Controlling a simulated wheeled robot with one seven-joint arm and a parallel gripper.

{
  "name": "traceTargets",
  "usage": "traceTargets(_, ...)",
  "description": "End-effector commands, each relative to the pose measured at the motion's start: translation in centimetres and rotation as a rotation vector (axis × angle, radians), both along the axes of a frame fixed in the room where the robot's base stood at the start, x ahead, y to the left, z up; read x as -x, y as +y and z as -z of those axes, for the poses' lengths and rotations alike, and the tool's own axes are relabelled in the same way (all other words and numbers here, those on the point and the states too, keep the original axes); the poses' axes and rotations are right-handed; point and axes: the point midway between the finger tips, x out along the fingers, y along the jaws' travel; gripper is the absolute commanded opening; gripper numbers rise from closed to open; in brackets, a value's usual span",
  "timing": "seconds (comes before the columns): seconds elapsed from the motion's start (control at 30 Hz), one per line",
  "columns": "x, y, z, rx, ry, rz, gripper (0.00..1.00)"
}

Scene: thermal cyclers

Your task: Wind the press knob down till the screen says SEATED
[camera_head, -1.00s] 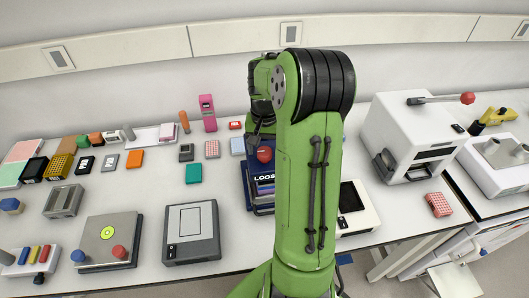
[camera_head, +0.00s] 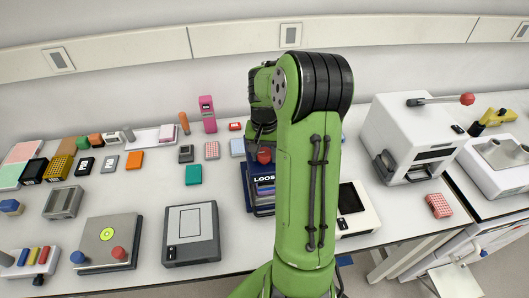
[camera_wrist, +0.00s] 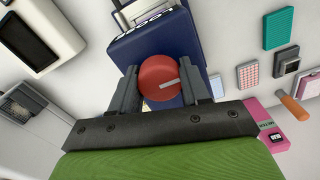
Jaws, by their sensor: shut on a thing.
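The press is a dark blue machine (camera_head: 248,200) behind and left of my green arm. Its screen shows letters reading "LOOS", with the rest hidden by the arm. The press knob (camera_head: 264,155) is red and round and sits on top of the machine. In the wrist view the knob (camera_wrist: 161,77) has a pale pointer line aimed right and slightly up. My gripper (camera_wrist: 162,84) has one grey finger on each side of the knob and is shut on it. The blue press body (camera_wrist: 150,45) shows beyond the knob, and its lettering there is mostly covered.
A grey device with a pale panel (camera_head: 191,232) stands to the left of the press. A white instrument (camera_head: 357,208) stands close on the right. A teal block (camera_head: 194,174) and other small items lie behind to the left. A large white machine (camera_head: 400,125) stands farther right.

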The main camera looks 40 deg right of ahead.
Motion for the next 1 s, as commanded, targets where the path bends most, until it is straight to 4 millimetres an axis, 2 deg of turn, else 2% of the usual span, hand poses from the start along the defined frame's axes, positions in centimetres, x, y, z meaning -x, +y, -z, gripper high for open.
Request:
traceTargets(0.27, -0.08, -0.10, -0.04, 0.003, -0.004, 0.076, 0.15)
traceTargets(0.7, -0.06, -0.19, -0.09, 0.005, -0.006, 0.368, 0.15)
traceTargets(1.0, -0.07, -0.20, -0.13, 0.004, -0.008, 0.495, 0.15)
